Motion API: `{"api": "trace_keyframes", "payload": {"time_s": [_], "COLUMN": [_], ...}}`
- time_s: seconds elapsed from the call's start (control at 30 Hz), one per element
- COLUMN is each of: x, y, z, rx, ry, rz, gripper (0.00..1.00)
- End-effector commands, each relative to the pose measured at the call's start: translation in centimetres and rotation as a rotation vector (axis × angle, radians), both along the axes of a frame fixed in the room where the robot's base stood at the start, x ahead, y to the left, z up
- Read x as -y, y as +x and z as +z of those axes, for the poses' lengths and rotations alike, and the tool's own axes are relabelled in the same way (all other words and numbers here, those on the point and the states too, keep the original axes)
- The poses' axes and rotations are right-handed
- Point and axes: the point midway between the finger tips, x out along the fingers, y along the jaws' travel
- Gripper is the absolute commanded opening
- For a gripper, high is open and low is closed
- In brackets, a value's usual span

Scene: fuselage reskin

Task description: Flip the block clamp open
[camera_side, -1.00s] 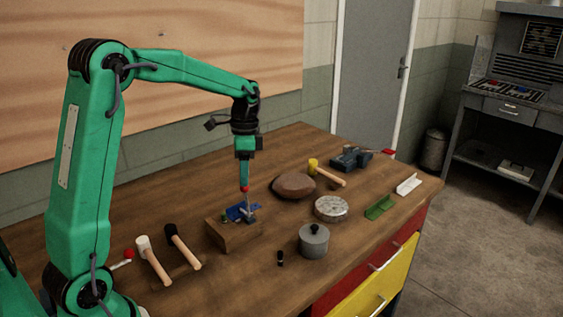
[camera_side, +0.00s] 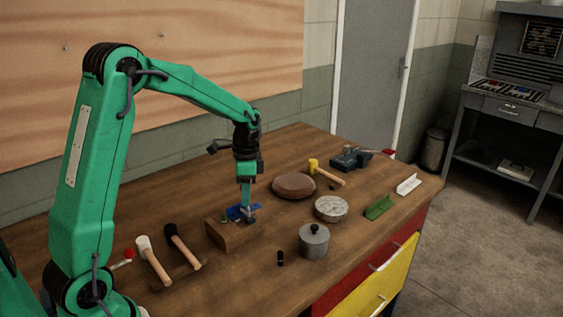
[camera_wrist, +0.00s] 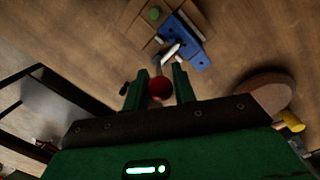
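The block clamp is a blue toggle clamp (camera_wrist: 186,42) with a metal arm on a wooden block. In the side view the blue clamp (camera_side: 237,211) sits on the block (camera_side: 232,236), partly behind my gripper. Its handle stands up and ends in a red knob (camera_wrist: 159,88). My gripper (camera_side: 248,205) points straight down over the clamp. In the wrist view the red knob lies between the two green fingers of my gripper (camera_wrist: 160,75), with slight gaps showing, so the fingers look open around it. The knob is hidden in the side view.
Two mallets (camera_side: 154,262) lie left of the block. A lidded pot (camera_side: 314,241), a round metal tin (camera_side: 331,208) and a brown round pad (camera_side: 294,186) stand to the right. A small black piece (camera_side: 280,258) lies in front. A vise (camera_side: 350,158) is at the back.

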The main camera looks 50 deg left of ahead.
Motion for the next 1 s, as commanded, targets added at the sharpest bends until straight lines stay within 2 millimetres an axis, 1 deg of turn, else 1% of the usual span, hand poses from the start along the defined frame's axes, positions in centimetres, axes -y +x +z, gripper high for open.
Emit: {"api": "trace_keyframes", "payload": {"time_s": [0.03,0.1,0.13,0.27,0.5,0.73,0.77,0.83,1.0], "x": [0.0,0.0,0.0,0.0,1.1,1.1,1.1,1.1,1.1], "y": [0.0,0.0,0.0,0.0,-0.1,-0.1,-0.1,-0.1,-0.1], "z": [0.0,0.0,0.0,0.0,0.1,0.1,0.1,0.1,0.1], "rx": [0.0,0.0,-0.001,0.0,0.031,0.03,0.029,0.03,0.031], "ry": [0.0,0.0,-0.001,0.0,0.011,0.011,0.01,0.011,0.011], "rz": [0.0,0.0,0.0,0.0,0.01,0.011,0.011,0.011,0.011], "gripper": [0.17,0.03,0.0,0.0,0.0,0.0,0.28,0.42,0.42]}}
